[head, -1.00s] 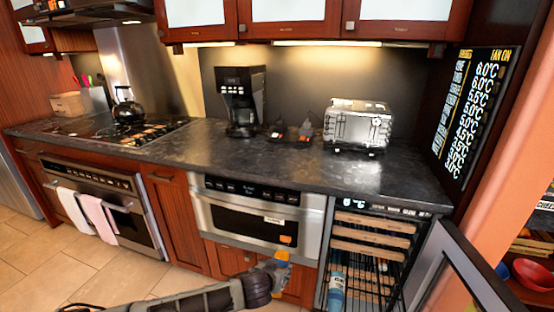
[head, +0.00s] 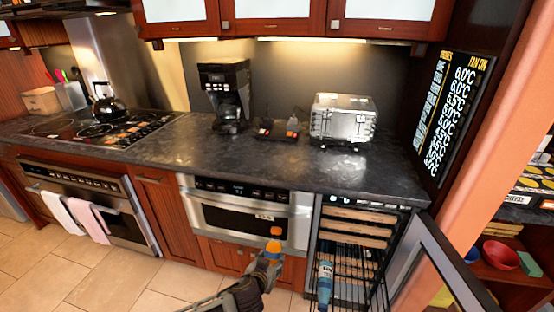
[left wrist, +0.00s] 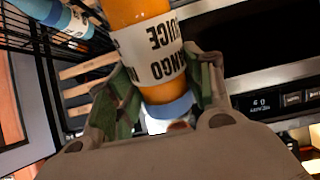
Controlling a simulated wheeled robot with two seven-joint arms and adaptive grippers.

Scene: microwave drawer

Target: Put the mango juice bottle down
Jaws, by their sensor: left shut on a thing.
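The mango juice bottle is orange with a white label and a blue cap. It shows large in the left wrist view (left wrist: 155,55), held between the fingers of my left gripper (left wrist: 160,95). In the head view the left gripper (head: 268,264) is low, in front of the cabinet under the microwave drawer (head: 245,217). There the orange bottle (head: 273,247) shows only as a small part above the fingers. The bottle is in the air, below the countertop's (head: 275,170) height. My right gripper is not in view.
An open wine cooler (head: 350,238) with wooden shelf fronts stands right of the drawer, its door (head: 440,270) swung out. A blue bottle (head: 325,285) is at its lower rack. A coffee maker (head: 226,95), toaster (head: 343,119) and kettle (head: 105,102) stand on the counter, with bare counter in front.

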